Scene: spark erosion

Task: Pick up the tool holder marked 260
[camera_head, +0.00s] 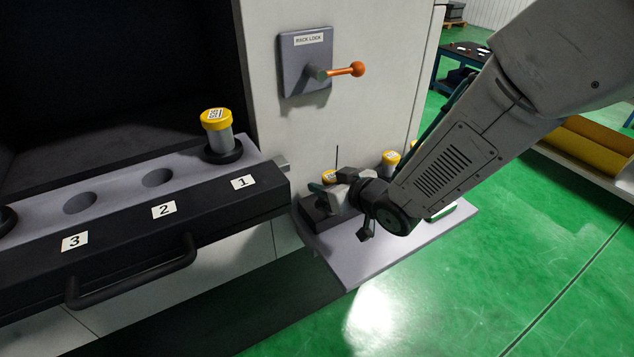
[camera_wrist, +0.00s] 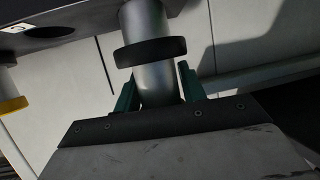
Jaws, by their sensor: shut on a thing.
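A tool holder with a yellow cap (camera_head: 329,176) is at my gripper (camera_head: 338,190), above the grey side shelf. In the wrist view its grey cylinder (camera_wrist: 155,82) with a black collar (camera_wrist: 150,52) stands between my green fingers (camera_wrist: 158,88), which are shut on it. Its marking is too small to read, and my gripper hides much of it in the head view. The cylinder's far end meets or overlaps a dark block (camera_wrist: 85,22) with a hole; I cannot tell whether it is seated there.
A grey side shelf (camera_head: 400,245) carries another yellow-capped holder (camera_head: 391,158) close behind my wrist. A rack (camera_head: 120,215) numbered 1 to 3 has a yellow-capped holder (camera_head: 217,130) at 1; positions 2 and 3 are empty. An orange-knobbed rack lock lever (camera_head: 345,70) sticks out above.

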